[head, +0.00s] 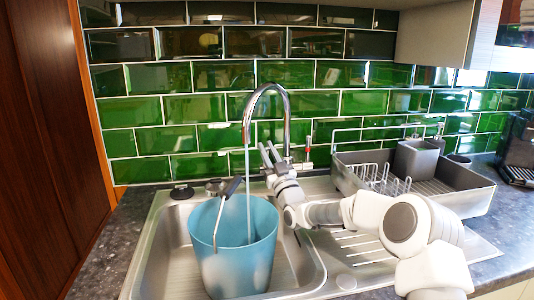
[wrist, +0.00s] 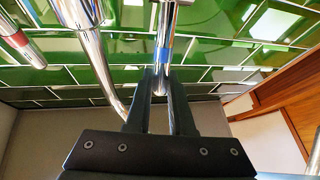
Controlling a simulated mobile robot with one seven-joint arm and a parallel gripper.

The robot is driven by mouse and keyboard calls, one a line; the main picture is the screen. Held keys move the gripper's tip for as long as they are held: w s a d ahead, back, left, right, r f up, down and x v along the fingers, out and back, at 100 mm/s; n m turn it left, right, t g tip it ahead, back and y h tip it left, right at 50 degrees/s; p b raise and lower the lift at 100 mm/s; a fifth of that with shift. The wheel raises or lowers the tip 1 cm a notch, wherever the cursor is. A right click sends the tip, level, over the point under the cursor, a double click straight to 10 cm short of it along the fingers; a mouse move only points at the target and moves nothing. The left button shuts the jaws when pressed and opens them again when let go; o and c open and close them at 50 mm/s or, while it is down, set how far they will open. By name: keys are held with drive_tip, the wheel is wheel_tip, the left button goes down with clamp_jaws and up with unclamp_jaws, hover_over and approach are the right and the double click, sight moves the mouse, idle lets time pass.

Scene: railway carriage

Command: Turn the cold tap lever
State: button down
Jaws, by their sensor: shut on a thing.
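The cold tap lever (wrist: 164,50) is a chrome rod with a blue band in the wrist view. My gripper (wrist: 160,82) is shut on its end, one dark finger on each side. In the head view my gripper (head: 267,152) is at the left of the tap's base and hides most of that lever. The chrome tap (head: 288,115) has a tall curved spout; its column also shows in the wrist view (wrist: 92,60). The hot lever, with a red band (wrist: 19,39), is apart from my gripper. A thin bluish stream (head: 248,195) runs from the spout into the bucket.
A blue bucket (head: 234,255) stands in the steel sink (head: 170,262), a dark handle leaning over its rim. A grey dish rack (head: 455,203) with a cup stands right of the tap. Green tiles (head: 180,108) are close behind the tap.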

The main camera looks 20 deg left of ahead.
drive_tip(key=c, duration=0.8)
unclamp_jaws()
drive_tip(key=shift+r, duration=0.5)
wheel_tip(320, 180, up, 3)
drive_tip(key=shift+r+p, duration=0.2)
drive_tip(key=shift+p, duration=0.3)
drive_tip(key=d+r, duration=0.2)
drive_tip(key=d, duration=0.2)
drive_tip(key=d+r+p, duration=0.1)
drive_tip(key=d+r, duration=0.1)
drive_tip(key=d, duration=0.1)
drive_tip(key=s+d+r, duration=0.1)
drive_tip(key=d+r, duration=0.1)
drive_tip(key=d, duration=0.2)
drive_tip(key=shift+d+r, duration=0.3)
drive_tip(key=shift+r, duration=0.05)
